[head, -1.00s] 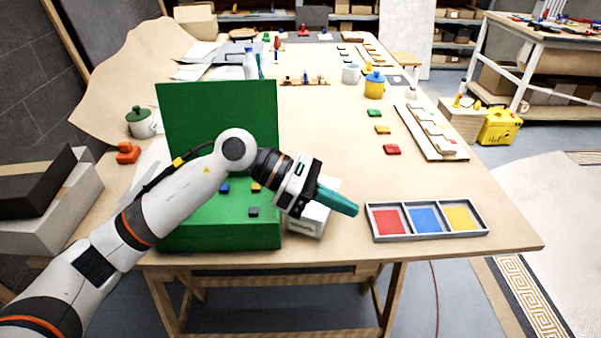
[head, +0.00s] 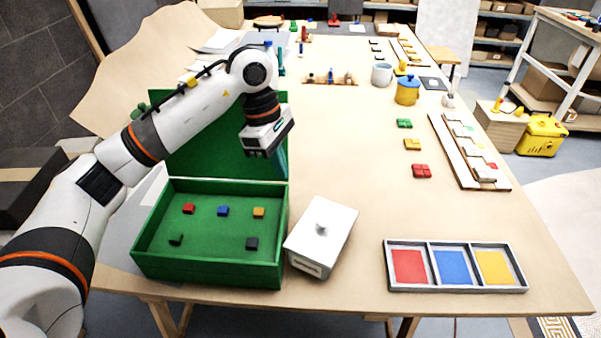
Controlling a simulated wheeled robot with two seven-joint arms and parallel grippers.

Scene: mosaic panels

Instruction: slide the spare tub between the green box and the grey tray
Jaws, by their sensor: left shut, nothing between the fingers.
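The spare tub is a white lidded box (head: 322,238) with a small knob. It stands slightly turned on the table, close against the right side of the green box (head: 210,269). The green box has its lid raised at the back and holds several small coloured blocks. The grey tray (head: 387,268) is to the right of the tub, with a strip of bare table between them; its three compartments have red, blue and yellow floors. My left gripper (head: 282,166) is shut and empty, above the back right corner of the green box, pointing down. My right gripper is not in view.
Green, orange and red blocks (head: 421,171) lie in a row behind the tray. A long white rack (head: 468,150) is at the right edge. A yellow pot (head: 407,92) and a grey mug (head: 381,74) stand farther back. The table centre is clear.

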